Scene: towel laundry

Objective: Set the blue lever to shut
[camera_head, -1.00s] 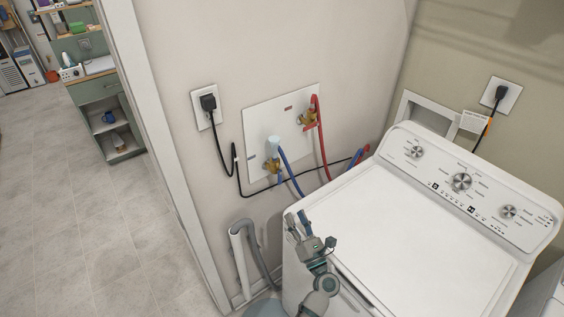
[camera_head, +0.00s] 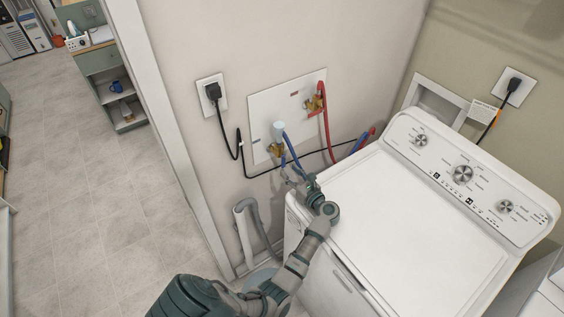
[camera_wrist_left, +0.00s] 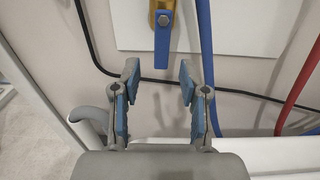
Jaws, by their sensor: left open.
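The blue lever (camera_wrist_left: 162,33) hangs down from a brass valve (camera_wrist_left: 161,6) at the top of the left wrist view. In the head view that brass valve (camera_head: 277,149) is on the left of the white wall panel, below a pale blue cap; the lever is hard to make out there. My left gripper (camera_wrist_left: 158,82) is open and empty, its two fingers spread below the lever and apart from it. In the head view my left gripper (camera_head: 289,176) is just below the valve, over the washer's back left corner. My right gripper is not in view.
A blue hose (camera_wrist_left: 205,50) runs close to the right of the lever. A red hose (camera_head: 326,125) hangs from the second valve. A black cord (camera_wrist_left: 235,92) crosses behind my fingers. The white washer (camera_head: 400,220) stands at the right, and a grey drain hose (camera_head: 257,225) is below.

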